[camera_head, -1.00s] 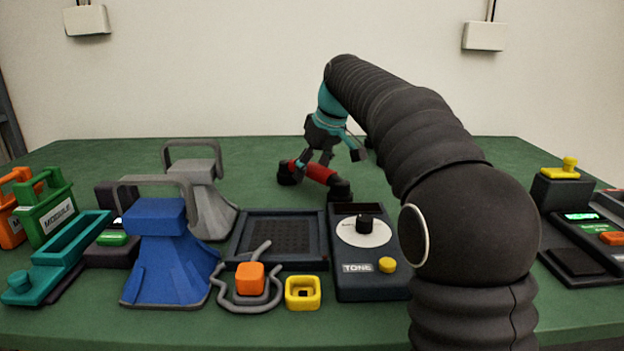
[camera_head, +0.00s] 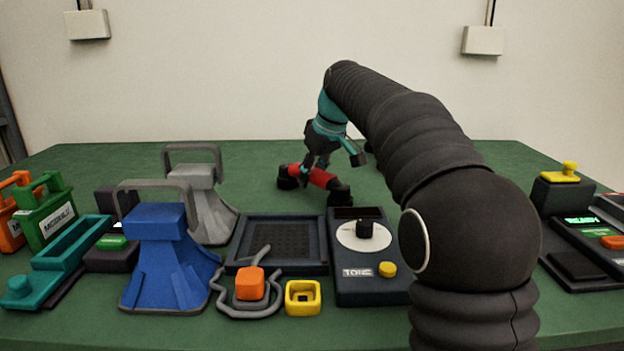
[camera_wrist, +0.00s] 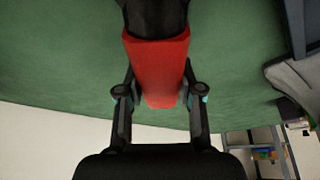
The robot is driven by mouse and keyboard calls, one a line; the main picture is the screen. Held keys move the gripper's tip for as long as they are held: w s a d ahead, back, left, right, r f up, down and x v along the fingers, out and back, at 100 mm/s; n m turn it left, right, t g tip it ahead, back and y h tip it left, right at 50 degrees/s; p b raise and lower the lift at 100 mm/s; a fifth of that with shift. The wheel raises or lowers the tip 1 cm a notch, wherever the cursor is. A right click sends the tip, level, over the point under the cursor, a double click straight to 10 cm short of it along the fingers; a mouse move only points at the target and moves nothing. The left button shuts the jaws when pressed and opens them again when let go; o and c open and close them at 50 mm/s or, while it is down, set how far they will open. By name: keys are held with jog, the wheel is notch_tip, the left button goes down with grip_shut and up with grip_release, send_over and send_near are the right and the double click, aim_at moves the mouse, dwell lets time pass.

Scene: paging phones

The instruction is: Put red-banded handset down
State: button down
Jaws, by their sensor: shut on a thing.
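The red-banded handset (camera_head: 321,178) is black at both ends with a red middle. It is at the back of the green table, behind the dial box, and looks nearly level in the head view. My gripper (camera_head: 315,168) reaches down from above and is shut on its red band. In the wrist view the red band (camera_wrist: 158,70) lies between the two fingers of my gripper (camera_wrist: 160,95), with one black end at the top. I cannot tell whether the handset touches the table.
The dial box marked TONE (camera_head: 372,285) and a dark tray (camera_head: 240,264) stand in front of the handset. A grey horn (camera_head: 212,205) and a blue horn (camera_head: 165,260) stand to the left. Bare green table (camera_head: 255,165) surrounds the handset at the back.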

jog(key=shift+r, duration=0.15)
notch_tip(320, 180, up, 4)
jog(key=shift+r+p, duration=0.1)
jog(key=shift+p, duration=0.25)
jog(key=s+d+r, duration=0.4)
jog(key=d+r, duration=0.3)
jog(key=d, duration=0.4)
jog(key=shift+s, duration=0.15)
